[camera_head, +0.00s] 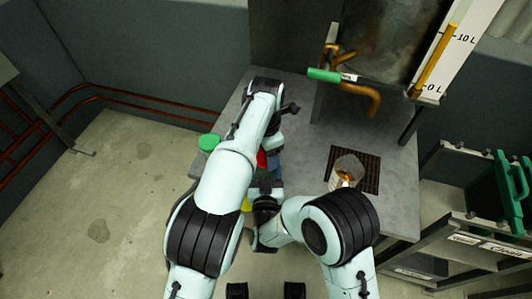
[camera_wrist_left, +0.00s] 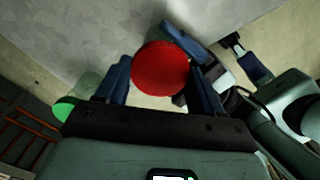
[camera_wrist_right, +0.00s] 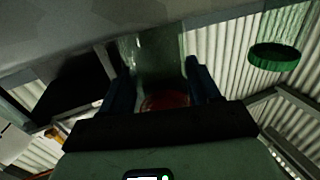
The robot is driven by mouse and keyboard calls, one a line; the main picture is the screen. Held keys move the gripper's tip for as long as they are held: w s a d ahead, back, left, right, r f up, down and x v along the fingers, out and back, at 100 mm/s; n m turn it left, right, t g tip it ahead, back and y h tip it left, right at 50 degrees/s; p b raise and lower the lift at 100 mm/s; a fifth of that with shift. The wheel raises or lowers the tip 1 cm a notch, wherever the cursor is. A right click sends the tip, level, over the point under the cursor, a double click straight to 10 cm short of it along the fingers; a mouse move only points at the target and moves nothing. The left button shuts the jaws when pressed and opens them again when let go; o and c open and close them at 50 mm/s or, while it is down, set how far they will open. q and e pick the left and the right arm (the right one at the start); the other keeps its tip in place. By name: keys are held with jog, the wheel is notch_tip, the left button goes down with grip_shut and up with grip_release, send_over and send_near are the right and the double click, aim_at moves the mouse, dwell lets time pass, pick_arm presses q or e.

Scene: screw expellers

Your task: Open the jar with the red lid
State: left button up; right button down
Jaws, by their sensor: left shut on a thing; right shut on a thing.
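The red lid (camera_wrist_left: 160,68) lies between the fingers of my left gripper (camera_wrist_left: 160,76), which is shut on it. A small patch of the red lid (camera_head: 262,159) shows in the head view, mostly covered by my left arm. In the right wrist view, the clear glass jar (camera_wrist_right: 152,50) stands between the fingers of my right gripper (camera_wrist_right: 153,80), which is shut on it. The red lid (camera_wrist_right: 165,101) appears dimly at the jar's end there. Whether the lid is loose from the jar cannot be told.
A jar with a green lid (camera_head: 208,142) stands near the table's left edge. A yellow thing (camera_head: 246,204) is partly hidden by my arms. A clear glass container (camera_head: 346,168) stands on the dark grate. A brass tap with a green handle (camera_head: 323,75) is behind; a shelf (camera_head: 470,240) is right.

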pick_arm(q)
jog(key=shift+r, duration=0.45)
jog(key=shift+r, duration=2)
pick_arm(e)
jog(key=shift+c, duration=0.8)
grip_release()
